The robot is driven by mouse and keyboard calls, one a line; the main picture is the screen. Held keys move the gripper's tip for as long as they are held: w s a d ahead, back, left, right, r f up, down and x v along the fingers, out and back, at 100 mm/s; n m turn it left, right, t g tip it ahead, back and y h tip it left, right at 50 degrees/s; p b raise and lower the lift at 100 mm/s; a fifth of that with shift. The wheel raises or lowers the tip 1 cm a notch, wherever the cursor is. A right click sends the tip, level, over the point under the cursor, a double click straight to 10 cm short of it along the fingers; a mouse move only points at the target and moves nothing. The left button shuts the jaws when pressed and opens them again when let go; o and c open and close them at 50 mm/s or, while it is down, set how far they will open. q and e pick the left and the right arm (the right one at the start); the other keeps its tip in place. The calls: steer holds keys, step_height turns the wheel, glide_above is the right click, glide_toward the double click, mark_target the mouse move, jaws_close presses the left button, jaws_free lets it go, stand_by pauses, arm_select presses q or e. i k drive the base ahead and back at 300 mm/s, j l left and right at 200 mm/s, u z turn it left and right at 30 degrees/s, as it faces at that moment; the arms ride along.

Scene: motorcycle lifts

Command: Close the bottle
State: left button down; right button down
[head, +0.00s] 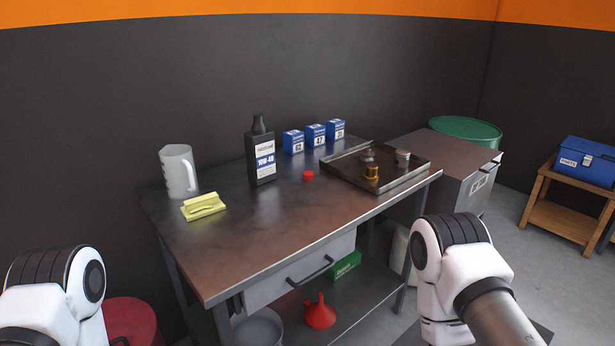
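A dark bottle (260,155) with a white and blue label stands upright on the metal workbench (250,240), towards its back. Its top is a narrow dark neck; I cannot tell from here whether anything covers its mouth. A small red cap (308,175) lies on the bench just right of the bottle, apart from it. My two arms show at the lower left and lower right, in front of the bench. Neither gripper is in view.
A clear jug (179,171) and a yellow cloth (203,206) are left of the bottle. Several blue boxes (315,135) stand behind. A metal tray (410,184) with small parts is at right. The bench's front middle is clear. A red funnel (320,313) is below.

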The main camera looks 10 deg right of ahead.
mark_target(259, 142)
steer(key=l+u, duration=0.15)
steer(key=u, duration=0.25)
steer(key=i+l+u, duration=0.1)
steer(key=u, duration=0.35)
steer(key=l+u, duration=0.15)
steer(key=l, duration=0.45)
steer(key=l+u, duration=0.15)
steer(key=l, duration=0.5)
steer(key=k+l+u, duration=0.2)
steer(key=l, duration=0.4)
steer(key=l+u, duration=0.15)
steer(key=l, duration=0.5)
